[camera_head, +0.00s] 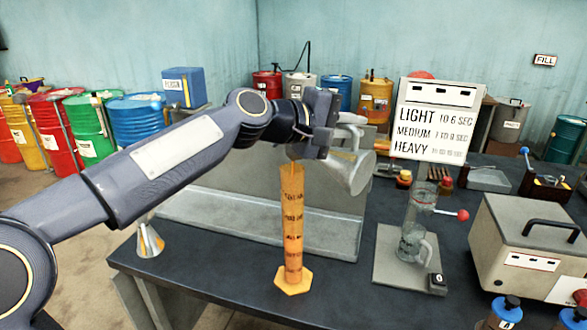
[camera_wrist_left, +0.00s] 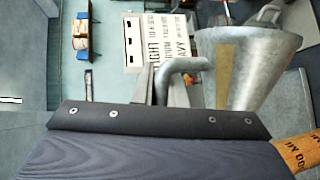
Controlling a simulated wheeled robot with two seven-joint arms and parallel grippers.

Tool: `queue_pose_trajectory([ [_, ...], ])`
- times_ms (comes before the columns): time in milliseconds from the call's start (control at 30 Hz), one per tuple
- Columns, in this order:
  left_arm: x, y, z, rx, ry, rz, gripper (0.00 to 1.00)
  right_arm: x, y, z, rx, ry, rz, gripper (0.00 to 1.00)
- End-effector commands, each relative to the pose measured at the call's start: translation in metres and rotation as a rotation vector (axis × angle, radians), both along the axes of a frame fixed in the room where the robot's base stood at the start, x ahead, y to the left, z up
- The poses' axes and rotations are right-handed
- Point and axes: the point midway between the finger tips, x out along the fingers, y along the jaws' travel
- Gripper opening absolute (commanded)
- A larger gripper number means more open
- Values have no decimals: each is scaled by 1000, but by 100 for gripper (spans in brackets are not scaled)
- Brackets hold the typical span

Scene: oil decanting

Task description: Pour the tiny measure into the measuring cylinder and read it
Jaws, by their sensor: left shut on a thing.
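My left gripper (camera_head: 328,142) is shut on the handle of a grey metal measure (camera_head: 350,172). The measure is held tilted beside and above the top of the measuring cylinder (camera_head: 292,225). A thin orange streak shows at the cylinder's mouth, partly hidden by my gripper. The cylinder is tall, orange and upright on a six-sided foot, with dark marks up its side; I cannot make out a liquid level. In the left wrist view the measure (camera_wrist_left: 258,62) fills the upper right, its handle by the fingers, and part of the cylinder (camera_wrist_left: 302,152) shows at lower right. My right gripper is not in view.
A grey metal tray (camera_head: 250,228) lies behind the cylinder. A glass apparatus (camera_head: 414,225) on a pale base stands to the right, near a beige box (camera_head: 530,250). A small funnel (camera_head: 149,242) is at left. A sign (camera_head: 436,120) and drums stand behind.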

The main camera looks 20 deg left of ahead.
Motion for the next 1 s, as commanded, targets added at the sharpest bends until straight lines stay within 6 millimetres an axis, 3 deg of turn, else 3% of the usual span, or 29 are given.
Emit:
queue_pose_trajectory([
  [1000,2,5,7,-48,21,0,0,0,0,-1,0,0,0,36],
])
